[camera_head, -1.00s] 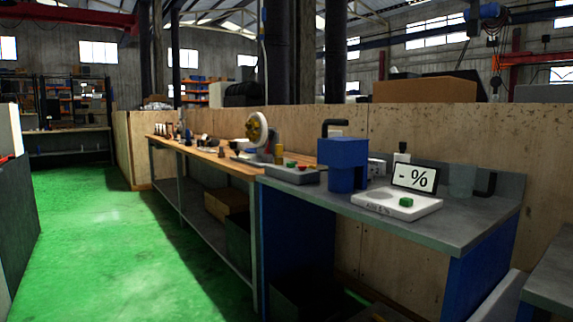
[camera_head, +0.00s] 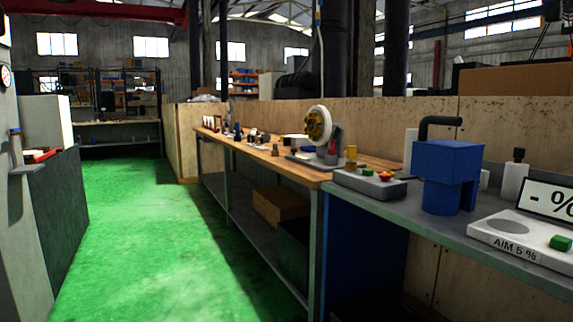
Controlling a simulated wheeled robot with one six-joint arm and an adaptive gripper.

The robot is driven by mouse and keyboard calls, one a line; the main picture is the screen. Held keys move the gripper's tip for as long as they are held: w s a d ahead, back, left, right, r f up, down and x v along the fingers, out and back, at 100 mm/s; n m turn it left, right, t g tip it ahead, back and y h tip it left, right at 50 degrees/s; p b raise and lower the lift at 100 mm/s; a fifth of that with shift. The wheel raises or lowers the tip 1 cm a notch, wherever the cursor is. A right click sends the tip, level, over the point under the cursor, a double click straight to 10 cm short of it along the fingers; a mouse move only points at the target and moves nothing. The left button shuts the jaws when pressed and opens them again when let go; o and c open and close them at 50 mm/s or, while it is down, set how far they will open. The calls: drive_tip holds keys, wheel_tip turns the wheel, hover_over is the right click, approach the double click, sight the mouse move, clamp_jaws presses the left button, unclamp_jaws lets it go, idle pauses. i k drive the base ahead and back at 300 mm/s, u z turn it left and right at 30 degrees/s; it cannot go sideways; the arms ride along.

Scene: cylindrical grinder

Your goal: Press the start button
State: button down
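A grey control box (camera_head: 362,186) stands on the bench at right of centre. It carries a small green button (camera_head: 367,172), a red button (camera_head: 385,176) and a yellow upright piece (camera_head: 351,158). A white device (camera_head: 512,242) marked "AIM 5 %" lies nearer, at the right edge, with a green button (camera_head: 560,242) and a display reading "- %" that is cut off by the frame. I cannot read any start label on the buttons. My gripper is not in view.
A blue machine block (camera_head: 449,172) stands between the control box and the white device. A wheel-shaped part (camera_head: 319,125) and small items stand farther along the wooden bench (camera_head: 282,168). A dark cabinet (camera_head: 60,215) is at left. The green floor (camera_head: 140,235) between is clear.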

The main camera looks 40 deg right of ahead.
sight(367, 173)
drive_tip(key=z, duration=0.2)
drive_tip(key=i, duration=1.4)
drive_tip(key=z, duration=1.1)
drive_tip(key=i, duration=0.55)
drive_tip(key=z, duration=0.4)
